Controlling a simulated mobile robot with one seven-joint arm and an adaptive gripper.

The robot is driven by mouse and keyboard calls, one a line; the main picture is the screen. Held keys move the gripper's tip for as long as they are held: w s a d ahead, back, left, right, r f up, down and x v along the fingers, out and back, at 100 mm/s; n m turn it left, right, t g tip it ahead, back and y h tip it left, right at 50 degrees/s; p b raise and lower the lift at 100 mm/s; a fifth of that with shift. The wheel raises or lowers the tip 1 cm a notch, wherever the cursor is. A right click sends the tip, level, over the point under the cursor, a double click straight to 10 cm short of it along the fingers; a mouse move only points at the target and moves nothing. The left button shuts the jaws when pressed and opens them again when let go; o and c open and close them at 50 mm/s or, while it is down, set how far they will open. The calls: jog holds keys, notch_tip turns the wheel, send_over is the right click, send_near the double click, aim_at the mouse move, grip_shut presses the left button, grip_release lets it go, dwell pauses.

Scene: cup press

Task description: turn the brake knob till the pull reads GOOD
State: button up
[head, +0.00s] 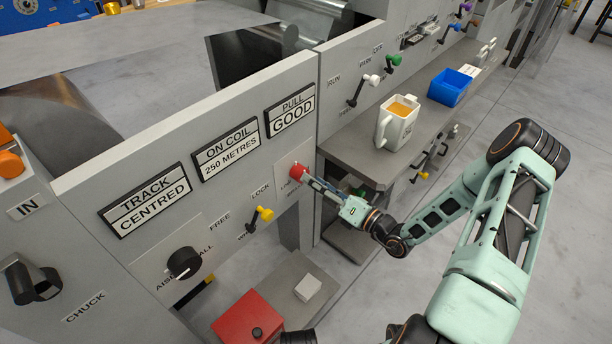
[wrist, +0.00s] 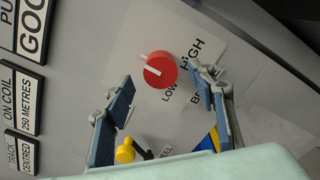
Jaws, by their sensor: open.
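The red brake knob (head: 297,171) sits on the grey panel below the PULL display (head: 291,113), which reads GOOD. In the wrist view the knob (wrist: 160,70) shows a white pointer mark toward the picture's upper left, with LOW and HIGH lettering beside it. My gripper (head: 306,180) is at the knob from the right. In the wrist view its two open fingers (wrist: 160,76) stand on either side of the knob, with visible space between each fingertip and the knob. Nothing is held. The PULL display (wrist: 32,28) is cut off at the wrist view's edge.
A yellow lever (head: 264,214) and a black knob (head: 184,263) are on the same panel, left of the red knob. A mug (head: 395,127) and a blue bin (head: 450,88) stand on the shelf. A red box (head: 247,316) is below.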

jog(key=v, duration=0.7)
jog(key=shift+s+d, duration=0.1)
